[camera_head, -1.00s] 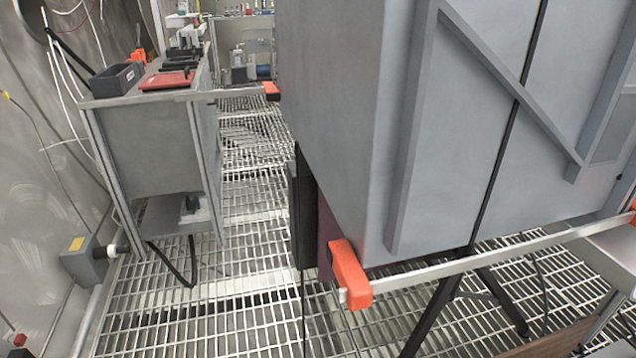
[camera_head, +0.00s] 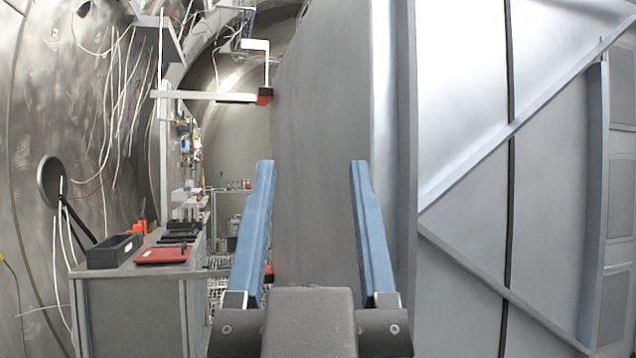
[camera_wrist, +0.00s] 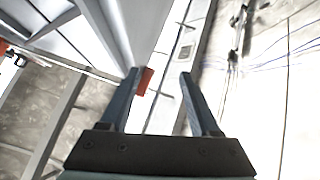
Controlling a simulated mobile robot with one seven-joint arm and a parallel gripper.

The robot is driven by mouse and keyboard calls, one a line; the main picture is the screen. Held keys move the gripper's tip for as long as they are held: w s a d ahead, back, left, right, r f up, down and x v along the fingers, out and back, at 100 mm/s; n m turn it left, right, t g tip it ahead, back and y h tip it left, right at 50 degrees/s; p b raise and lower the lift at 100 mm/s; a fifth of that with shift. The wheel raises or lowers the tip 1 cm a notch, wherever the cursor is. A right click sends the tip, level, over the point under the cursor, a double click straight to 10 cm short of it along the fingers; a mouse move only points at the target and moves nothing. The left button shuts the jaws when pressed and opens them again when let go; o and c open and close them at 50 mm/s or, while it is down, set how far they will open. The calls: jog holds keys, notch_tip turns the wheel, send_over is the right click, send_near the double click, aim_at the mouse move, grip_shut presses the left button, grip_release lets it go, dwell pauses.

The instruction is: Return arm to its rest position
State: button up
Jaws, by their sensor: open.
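My gripper (camera_head: 312,170) stands upright in the lower middle of the head view, with its two blue fingers wide apart and nothing between them. It is in front of a large grey cabinet (camera_head: 325,140), whose corner and side fill the middle and right. In the wrist view my gripper (camera_wrist: 157,85) is also open and empty. A red-orange block (camera_wrist: 144,81) shows just inside the left finger there, seemingly beyond it. I cannot tell how far the fingers are from the cabinet.
A grey workbench (camera_head: 135,310) stands at the left, with a dark bin (camera_head: 115,251) and a red tray (camera_head: 163,255) on top. White cables hang on the tunnel wall. A narrow aisle runs between bench and cabinet.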

jog(key=shift+s+d+r+t, duration=0.15)
jog(key=shift+s+r+t, duration=0.25)
jog(key=shift+s+r, duration=0.5)
jog(key=shift+s+f, duration=0.1)
